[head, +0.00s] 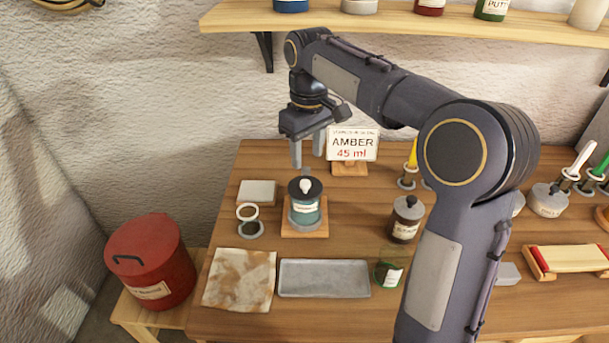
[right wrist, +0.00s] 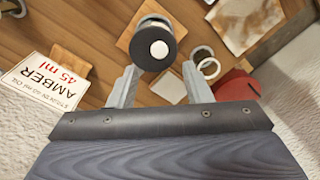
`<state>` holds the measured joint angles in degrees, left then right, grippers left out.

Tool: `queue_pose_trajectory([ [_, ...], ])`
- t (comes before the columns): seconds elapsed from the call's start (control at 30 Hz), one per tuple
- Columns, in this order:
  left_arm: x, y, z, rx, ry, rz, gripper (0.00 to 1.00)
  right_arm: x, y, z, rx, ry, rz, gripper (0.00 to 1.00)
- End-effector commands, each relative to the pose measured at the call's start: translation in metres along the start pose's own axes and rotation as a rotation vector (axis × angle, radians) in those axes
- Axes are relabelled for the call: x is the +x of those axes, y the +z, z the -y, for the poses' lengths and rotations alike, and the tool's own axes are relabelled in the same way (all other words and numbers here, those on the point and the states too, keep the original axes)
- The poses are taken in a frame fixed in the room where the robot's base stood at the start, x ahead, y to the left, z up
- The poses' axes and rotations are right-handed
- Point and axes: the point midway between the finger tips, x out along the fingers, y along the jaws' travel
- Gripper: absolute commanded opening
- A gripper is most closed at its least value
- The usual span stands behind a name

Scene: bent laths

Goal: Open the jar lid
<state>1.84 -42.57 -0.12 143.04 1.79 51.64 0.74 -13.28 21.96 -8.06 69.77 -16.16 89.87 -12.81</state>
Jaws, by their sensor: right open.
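The jar (head: 304,213) is green with a pale label and stands upright on a small wooden block (head: 290,231). Its dark lid (head: 314,191) with a white knob sits on top. My right gripper (head: 308,160) is open and empty, pointing down above the lid and apart from it. In the right wrist view the lid (right wrist: 153,50) shows from above, just beyond the two fingertips of my right gripper (right wrist: 158,72). My left gripper is in neither view.
An AMBER 45 ml sign (head: 352,144) stands behind the jar. Left are a pale block (head: 257,192) and two rings (head: 248,219). In front are a stained cloth (head: 239,279) and a grey tray (head: 324,278). A dark bottle (head: 406,218) stands right; a red bin (head: 152,262) is far left.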

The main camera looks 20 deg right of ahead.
Motion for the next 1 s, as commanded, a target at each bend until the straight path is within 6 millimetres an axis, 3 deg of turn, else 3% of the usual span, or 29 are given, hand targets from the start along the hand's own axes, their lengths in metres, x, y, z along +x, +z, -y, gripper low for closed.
queue_pose_trajectory([
  [0.17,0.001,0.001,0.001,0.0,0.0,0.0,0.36,0.01,-0.008,-0.001,-0.011,0.012,0.018,0.45],
  [0.6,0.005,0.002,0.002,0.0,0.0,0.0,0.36,0.072,-0.006,-0.001,-0.009,0.01,0.016,0.45],
  [0.97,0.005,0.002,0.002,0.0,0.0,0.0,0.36,0.079,-0.006,-0.001,-0.009,0.01,0.014,0.45],
  [1.0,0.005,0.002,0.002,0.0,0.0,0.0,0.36,0.079,-0.006,-0.001,-0.009,0.01,0.014,0.41],
])
